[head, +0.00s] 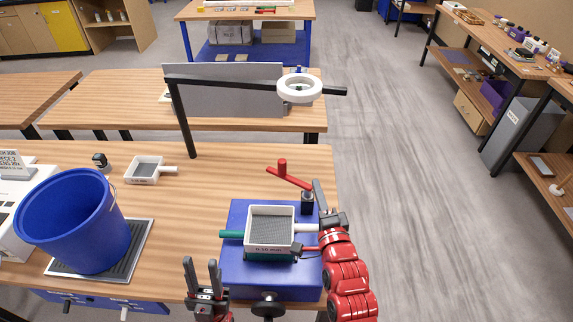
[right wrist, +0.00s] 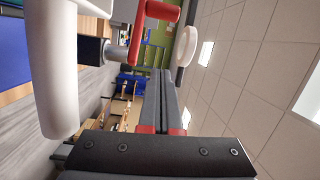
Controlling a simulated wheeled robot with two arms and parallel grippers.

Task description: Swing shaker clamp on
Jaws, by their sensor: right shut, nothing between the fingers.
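The blue shaker (head: 235,270) stands at the table's front edge. A white square sieve (head: 270,247) with a dark mesh sits on it, its white handle pointing right. The red clamp lever (head: 290,178) rises on a dark post (head: 307,202) at the shaker's back right corner and slants over open space behind the sieve. It also shows in the right wrist view (right wrist: 150,30). My right gripper (head: 317,184) is shut and empty, just right of the post. Its closed fingers (right wrist: 160,80) show beside the lever; contact cannot be told. My left gripper (head: 202,264) is open and empty, left of the shaker.
A blue bucket (head: 75,225) stands on a grey-ribbed tray (head: 138,245) at the left. A small white sieve (head: 143,169) lies behind it. A black arm (head: 240,84) with a ring lamp (head: 299,89) spans above the table's back. The wood between bucket and shaker is clear.

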